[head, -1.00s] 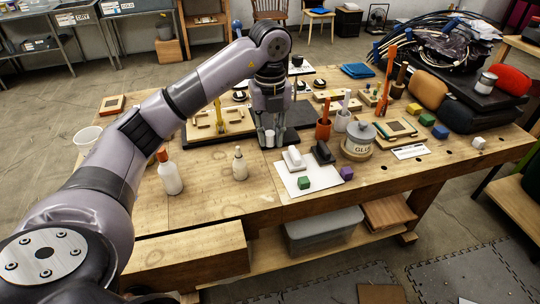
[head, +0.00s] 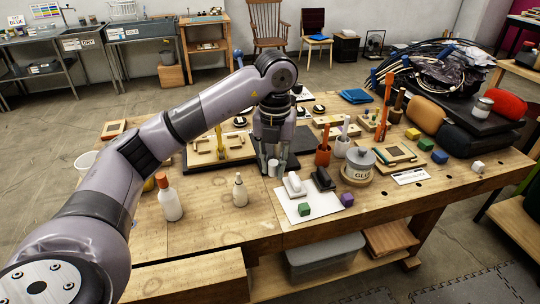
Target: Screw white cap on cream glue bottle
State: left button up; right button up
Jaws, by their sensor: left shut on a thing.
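The cream glue bottle (head: 240,191) stands upright on the workbench, left of the white sheet, with its narrow tip bare. My left gripper (head: 269,164) points down over the bench, behind and to the right of that bottle. It is shut on a small white piece, which looks like the white cap (head: 274,168), apart from the bottle. The fingers partly hide the cap, and I cannot tell whether it touches the bench. A larger white bottle with an orange cap (head: 170,199) stands to the left. My right gripper is not in view.
A glue pot (head: 359,168) is farther right. The bench (head: 205,211) is clear between the two bottles.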

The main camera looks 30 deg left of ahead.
pick_arm(q)
jog(key=s+d+f+n, duration=0.4)
jog(key=s+d+n, duration=0.2)
jog(key=n, duration=0.9)
jog(key=s+d+f+n, duration=0.3)
jog(key=s+d+n, duration=0.2)
jog(key=n, duration=1.1)
jog(key=shift+s+d+f, duration=0.35)
jog(key=shift+s+f, duration=0.05)
jog(key=shift+s, duration=1.05)
